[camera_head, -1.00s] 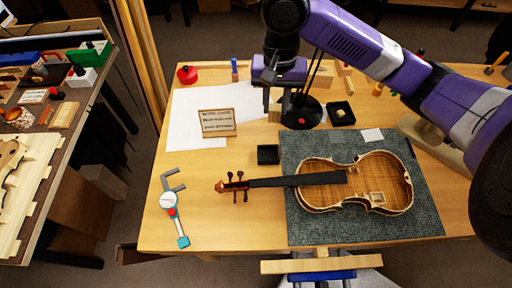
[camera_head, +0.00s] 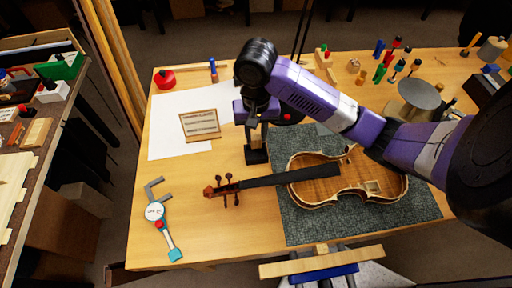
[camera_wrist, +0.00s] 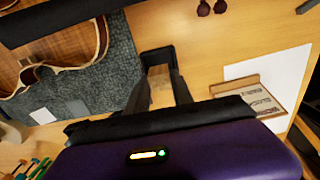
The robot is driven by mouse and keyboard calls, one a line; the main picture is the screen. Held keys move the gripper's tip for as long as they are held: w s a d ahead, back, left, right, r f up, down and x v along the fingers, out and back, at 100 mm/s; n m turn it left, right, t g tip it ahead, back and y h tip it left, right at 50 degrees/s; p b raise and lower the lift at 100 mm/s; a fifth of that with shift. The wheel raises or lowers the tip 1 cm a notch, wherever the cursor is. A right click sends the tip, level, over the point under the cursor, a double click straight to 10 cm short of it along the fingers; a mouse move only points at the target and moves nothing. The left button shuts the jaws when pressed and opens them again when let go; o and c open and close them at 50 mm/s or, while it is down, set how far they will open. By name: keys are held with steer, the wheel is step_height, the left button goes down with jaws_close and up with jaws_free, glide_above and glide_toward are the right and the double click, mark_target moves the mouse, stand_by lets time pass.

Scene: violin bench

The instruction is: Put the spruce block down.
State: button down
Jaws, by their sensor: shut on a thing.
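My gripper (camera_head: 256,136) is shut on the spruce block (camera_head: 256,142), a small pale wooden piece. It points down over a small black tray (camera_head: 257,156), left of the violin. In the wrist view the block (camera_wrist: 161,88) shows between the two dark fingers, and the black tray (camera_wrist: 157,55) shows at their tips. I cannot tell whether the block touches the tray floor.
The open violin body (camera_head: 350,180) lies on a grey mat (camera_head: 310,225), its neck reaching left just below the tray. A framed card (camera_head: 200,125) stands on white paper to the left. A caliper (camera_head: 157,213) lies front left. Several tools stand back right.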

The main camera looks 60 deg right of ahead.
mark_target(256, 146)
steer(key=shift+f, duration=2.85)
steer(key=shift+f, duration=0.15)
steer(key=c, duration=1.1)
jaws_free()
